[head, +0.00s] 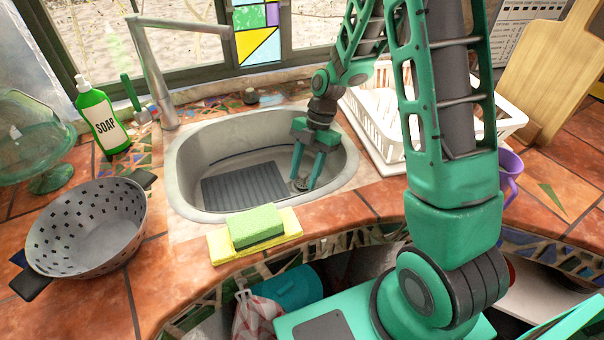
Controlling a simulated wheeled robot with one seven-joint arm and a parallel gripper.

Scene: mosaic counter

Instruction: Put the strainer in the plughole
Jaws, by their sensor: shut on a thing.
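My gripper (306,178) points down inside the right part of the grey sink basin (185,165). Its two green fingers are shut on the strainer (300,184), a small round metal piece low in the basin. The strainer is at the basin floor or just above it; I cannot tell which. The plughole cannot be made out, and I cannot tell whether the strainer is over it.
A dark ribbed mat (243,186) lies in the basin left of my gripper. A yellow-green sponge (256,227) sits on the front rim. A white dish rack (385,125) stands right, a colander (88,225) left, a tap (160,70) behind.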

